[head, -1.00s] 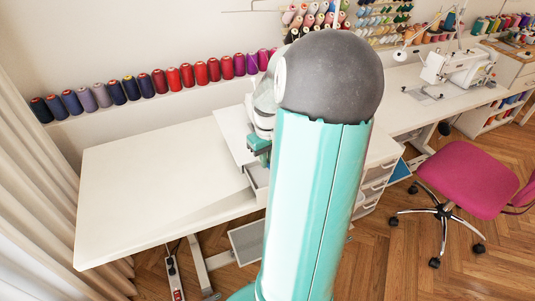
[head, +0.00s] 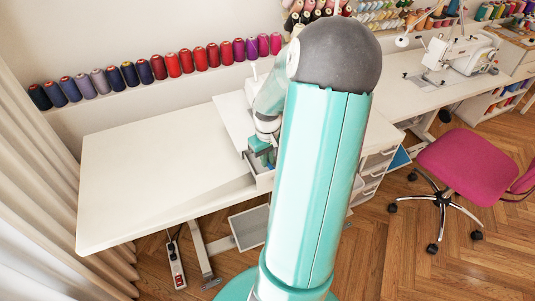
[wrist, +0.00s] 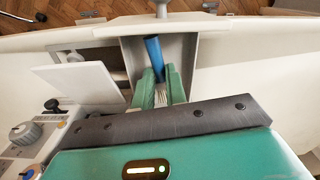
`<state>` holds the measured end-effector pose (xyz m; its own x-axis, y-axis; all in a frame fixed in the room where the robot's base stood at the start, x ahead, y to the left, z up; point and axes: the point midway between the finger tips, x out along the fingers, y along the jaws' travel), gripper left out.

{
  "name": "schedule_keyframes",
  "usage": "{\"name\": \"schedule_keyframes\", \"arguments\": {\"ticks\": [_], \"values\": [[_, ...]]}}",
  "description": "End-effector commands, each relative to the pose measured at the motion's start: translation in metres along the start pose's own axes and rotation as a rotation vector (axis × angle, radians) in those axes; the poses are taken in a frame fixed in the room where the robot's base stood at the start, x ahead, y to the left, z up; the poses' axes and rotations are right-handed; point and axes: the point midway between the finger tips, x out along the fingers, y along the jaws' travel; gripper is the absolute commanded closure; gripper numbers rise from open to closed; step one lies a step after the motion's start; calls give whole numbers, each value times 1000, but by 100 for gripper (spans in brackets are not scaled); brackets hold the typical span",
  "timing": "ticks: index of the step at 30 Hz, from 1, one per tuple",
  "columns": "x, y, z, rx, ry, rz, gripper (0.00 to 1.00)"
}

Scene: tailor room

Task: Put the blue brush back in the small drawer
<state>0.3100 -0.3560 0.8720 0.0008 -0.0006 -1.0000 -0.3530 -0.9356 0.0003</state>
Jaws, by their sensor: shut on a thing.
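The blue brush (wrist: 153,50) is between the two teal fingers of my gripper (wrist: 159,78) in the wrist view. Its blue handle points toward the drawer front, and pale bristles show between the fingers. My gripper is shut on it. The small drawer (wrist: 192,48) is pulled open, with a knob on its front. Brush and fingertips are over or inside the drawer's opening; whether the brush touches the bottom I cannot tell. In the head view my gripper (head: 262,146) is low at the open drawer (head: 265,181), and the brush is mostly hidden.
The white table (head: 150,190) is clear on the left. In the wrist view a white panel (wrist: 75,85) lies left of the drawer, with a machine dial (wrist: 25,133) beyond. A pink chair (head: 468,165) stands right. Thread spools (head: 172,64) line the wall.

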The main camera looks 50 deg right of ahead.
Motion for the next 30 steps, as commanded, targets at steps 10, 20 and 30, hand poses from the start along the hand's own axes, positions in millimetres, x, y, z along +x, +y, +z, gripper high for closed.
{"name": "schedule_keyframes", "arguments": {"ticks": [10,20,30], "values": [[22,-1,0,0,-2,-2,100],[32,0,0,0,-1,-1,100],[32,0,0,1,-1,0,67]]}}
